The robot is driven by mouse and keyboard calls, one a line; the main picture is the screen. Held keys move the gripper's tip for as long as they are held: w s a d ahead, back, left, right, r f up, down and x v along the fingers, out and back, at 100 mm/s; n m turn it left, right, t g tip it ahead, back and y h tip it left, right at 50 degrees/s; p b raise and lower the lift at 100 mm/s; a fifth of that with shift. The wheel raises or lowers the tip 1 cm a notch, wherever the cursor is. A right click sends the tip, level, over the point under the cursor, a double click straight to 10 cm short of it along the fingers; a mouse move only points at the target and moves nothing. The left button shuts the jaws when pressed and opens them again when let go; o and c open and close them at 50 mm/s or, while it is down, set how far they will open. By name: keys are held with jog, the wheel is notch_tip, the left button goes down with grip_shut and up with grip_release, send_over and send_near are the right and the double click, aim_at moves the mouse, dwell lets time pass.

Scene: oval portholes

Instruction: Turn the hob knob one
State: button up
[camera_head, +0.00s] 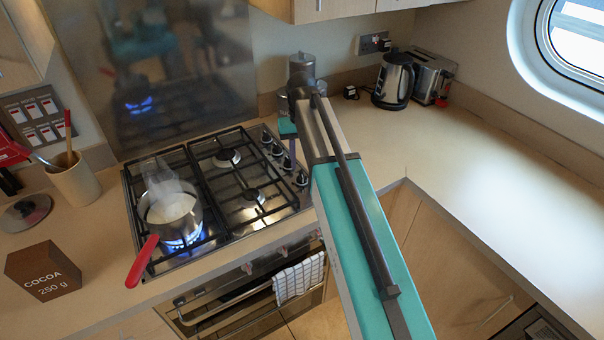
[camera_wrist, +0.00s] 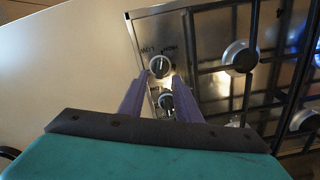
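The hob (camera_head: 232,222) has a column of several dark knobs (camera_head: 287,163) along its right edge. In the wrist view my gripper (camera_wrist: 160,77) has its two purple fingers apart, with nothing held between them. One knob (camera_wrist: 159,66) with a pale pointer and LOW and HIGH lettering lies at the fingertips. Whether the fingers touch it is not clear. A second knob (camera_wrist: 166,101) shows between the fingers, nearer my palm. In the head view my arm covers much of the gripper. Which knob is knob one cannot be read.
A steaming pan (camera_head: 172,208) of pale liquid with a red handle stands over a blue flame at the hob's left. A cocoa box (camera_head: 43,270) and a utensil pot (camera_head: 75,181) are on the left. A kettle (camera_head: 395,80) and toaster (camera_head: 432,77) stand at the back right. The right counter (camera_head: 480,165) is clear.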

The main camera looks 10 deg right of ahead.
aim_at(301, 173)
jog(key=shift+f+b, duration=1.2)
jog(key=shift+f, duration=0.95)
jog(key=shift+c, duration=0.3)
grip_shut()
